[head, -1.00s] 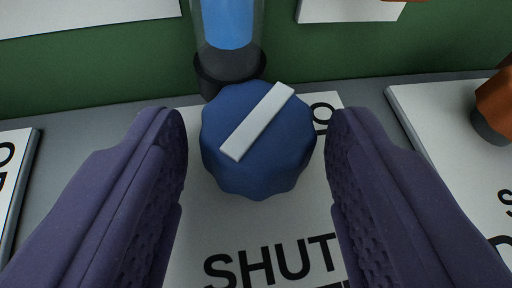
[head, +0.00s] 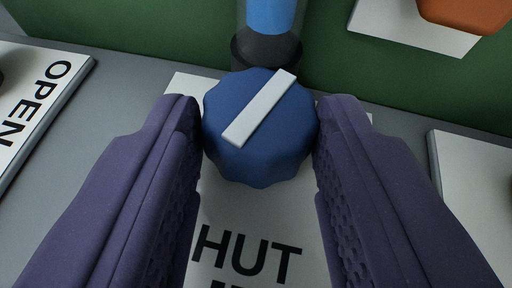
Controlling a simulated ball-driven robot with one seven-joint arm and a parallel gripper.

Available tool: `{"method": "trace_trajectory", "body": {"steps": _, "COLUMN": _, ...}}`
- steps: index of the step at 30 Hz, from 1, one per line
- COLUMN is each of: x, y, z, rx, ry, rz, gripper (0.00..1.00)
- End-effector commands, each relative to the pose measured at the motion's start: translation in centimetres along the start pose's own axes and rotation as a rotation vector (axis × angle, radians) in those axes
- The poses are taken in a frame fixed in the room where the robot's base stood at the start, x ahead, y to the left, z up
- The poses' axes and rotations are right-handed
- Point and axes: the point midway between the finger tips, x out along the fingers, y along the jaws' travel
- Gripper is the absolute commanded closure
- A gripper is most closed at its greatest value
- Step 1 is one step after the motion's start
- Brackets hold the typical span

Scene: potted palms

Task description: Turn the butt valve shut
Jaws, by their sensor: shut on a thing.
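The valve knob (head: 259,150) is blue with a scalloped rim and a white bar (head: 259,108) across its top. The bar slants from lower left to upper right. My gripper (head: 260,135) has its two purple fingers against the left and right sides of the knob, shut on it. The white label plate (head: 250,225) lies under the knob. Its letters "HUT" show, and the rest is hidden by the left finger or cut off at the bottom.
A clear tube with blue inside (head: 270,18) and a dark collar (head: 266,50) stands just behind the knob. A plate reading "OPEN" (head: 40,100) is at the left. An orange part (head: 462,14) is at the upper right, before a green wall (head: 150,40).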

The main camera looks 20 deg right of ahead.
Motion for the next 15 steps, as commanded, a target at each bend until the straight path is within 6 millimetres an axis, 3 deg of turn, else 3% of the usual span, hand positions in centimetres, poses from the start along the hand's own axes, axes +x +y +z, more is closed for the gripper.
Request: {"method": "trace_trajectory", "body": {"steps": 15, "x": 0.14, "y": 1.0, "z": 0.08, "rx": -0.125, "ry": 0.016, "rz": -0.294, "gripper": 0.89}}
